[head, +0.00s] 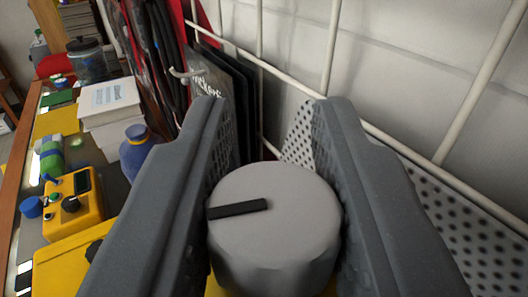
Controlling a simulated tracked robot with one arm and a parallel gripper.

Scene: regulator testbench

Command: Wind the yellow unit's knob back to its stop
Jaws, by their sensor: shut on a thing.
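A large grey round knob (290,225) with a black pointer bar (237,209) on its top face fills the lower middle of the head view. The bar runs from near the centre to the left edge of the knob. My gripper (275,150) is shut on this knob, with one dark grey finger on its left side and one on its right.
A white wire grid (400,150) and a perforated panel (470,235) stand close behind and to the right. At left lie a smaller yellow box with controls (73,203), a blue bottle (138,150) and a white stack (110,102).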

